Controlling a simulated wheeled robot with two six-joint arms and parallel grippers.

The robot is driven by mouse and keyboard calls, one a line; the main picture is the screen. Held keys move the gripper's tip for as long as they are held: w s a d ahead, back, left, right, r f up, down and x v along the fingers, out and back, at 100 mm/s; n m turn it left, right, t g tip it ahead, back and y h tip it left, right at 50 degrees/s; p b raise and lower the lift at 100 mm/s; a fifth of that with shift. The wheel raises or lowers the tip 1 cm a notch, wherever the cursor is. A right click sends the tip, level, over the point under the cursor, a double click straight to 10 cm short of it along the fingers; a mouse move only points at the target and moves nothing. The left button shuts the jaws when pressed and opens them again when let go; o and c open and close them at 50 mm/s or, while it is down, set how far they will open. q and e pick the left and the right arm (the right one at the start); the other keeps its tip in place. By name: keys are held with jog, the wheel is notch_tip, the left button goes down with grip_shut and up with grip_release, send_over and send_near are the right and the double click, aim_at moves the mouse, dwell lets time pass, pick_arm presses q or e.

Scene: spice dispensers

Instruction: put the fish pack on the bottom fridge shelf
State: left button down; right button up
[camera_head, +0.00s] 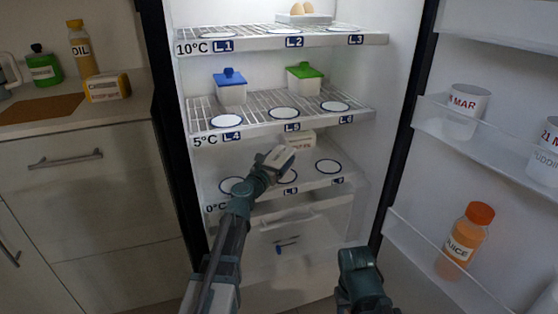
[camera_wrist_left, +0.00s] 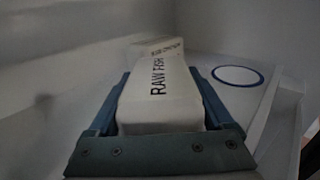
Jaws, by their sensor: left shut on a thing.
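The fish pack (camera_wrist_left: 160,95), a whitish box labelled "RAW FISH", is between the blue fingers of my left gripper (camera_wrist_left: 160,105), which is shut on it. In the head view the pack (camera_head: 279,157) is at the end of my left arm, inside the fridge at the level of the bottom shelf (camera_head: 310,185). I cannot tell whether it touches the shelf. That shelf is marked 0°C and has round blue-rimmed spots; the middle one is partly covered by my gripper (camera_head: 268,166). My right gripper (camera_head: 360,284) is low in front of the fridge, its fingers unclear.
Another pale box (camera_head: 301,141) stands on the bottom shelf behind the fish pack; it also shows in the left wrist view (camera_wrist_left: 157,47). The middle shelf (camera_head: 275,119) hangs above, holding blue-lidded and green-lidded containers. The right spot (camera_head: 328,166) is bare. The open door holds juice (camera_head: 464,240).

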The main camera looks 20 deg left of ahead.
pick_arm(q)
grip_release()
jog(key=shift+r+p, duration=0.25)
jog(key=shift+p, duration=0.15)
jog(key=s, duration=0.4)
jog(key=s+a, duration=0.1)
jog(key=s, duration=0.3)
jog(key=s+a, duration=0.1)
jog(key=s, duration=0.2)
jog(key=shift+s+a+f, duration=0.1)
jog(key=shift+s+a, duration=0.05)
jog(key=shift+s, duration=0.25)
